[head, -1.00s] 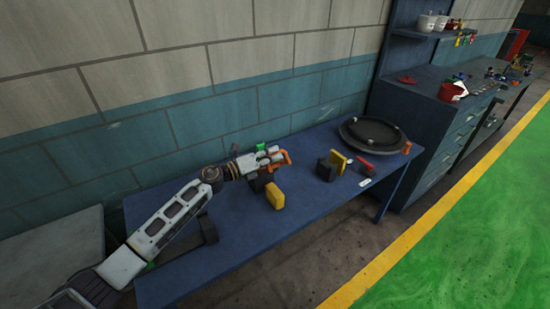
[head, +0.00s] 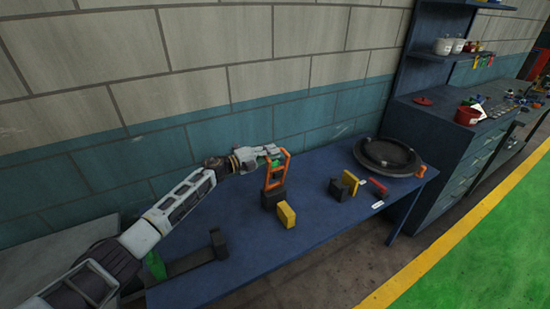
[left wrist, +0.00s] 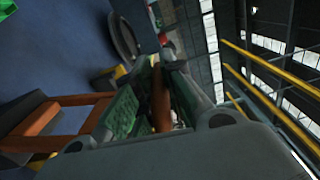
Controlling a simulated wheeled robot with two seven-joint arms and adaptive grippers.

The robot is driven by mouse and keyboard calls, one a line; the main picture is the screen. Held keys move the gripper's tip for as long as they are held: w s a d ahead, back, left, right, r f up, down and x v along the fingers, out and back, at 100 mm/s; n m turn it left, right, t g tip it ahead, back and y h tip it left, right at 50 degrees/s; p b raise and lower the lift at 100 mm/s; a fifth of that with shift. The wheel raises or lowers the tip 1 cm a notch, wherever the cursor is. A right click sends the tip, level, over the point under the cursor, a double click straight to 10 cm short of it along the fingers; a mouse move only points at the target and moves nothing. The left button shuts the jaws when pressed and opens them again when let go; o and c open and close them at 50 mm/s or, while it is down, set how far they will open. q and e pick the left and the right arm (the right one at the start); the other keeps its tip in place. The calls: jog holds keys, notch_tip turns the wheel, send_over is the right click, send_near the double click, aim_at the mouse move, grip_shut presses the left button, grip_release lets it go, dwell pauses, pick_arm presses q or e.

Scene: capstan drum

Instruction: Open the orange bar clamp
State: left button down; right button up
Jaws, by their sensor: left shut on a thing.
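The orange bar clamp (head: 277,172) shows as an upright orange frame, its lower end at a black block (head: 273,198) on the blue table. I cannot tell if it is joined to that block. My left gripper (head: 271,158) is shut on the upper part of the orange frame. In the left wrist view, an orange bar (left wrist: 160,102) sits between the green finger pads of my left gripper (left wrist: 157,98). More of the orange frame (left wrist: 38,122) shows at left there. My right gripper is in neither view.
A yellow block (head: 286,215) stands just in front of the black block. To the right are a black and yellow item (head: 345,186), a red-handled item (head: 377,187) and a dark round tray (head: 415,171).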

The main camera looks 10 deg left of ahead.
pick_arm(q)
jog(key=shift+w+a+f+n, duration=0.2)
jog(key=shift+w+a+n, duration=0.2)
jog(key=shift+w+n, duration=0.15)
jog(key=c, duration=1.5)
grip_release()
jog(key=shift+s+a, duration=0.1)
jog(key=shift+o, duration=0.2)
jog(key=v, duration=1.1)
jog(key=shift+s+a, duration=0.15)
jog(key=shift+a, duration=0.15)
jog(key=shift+r, duration=0.1)
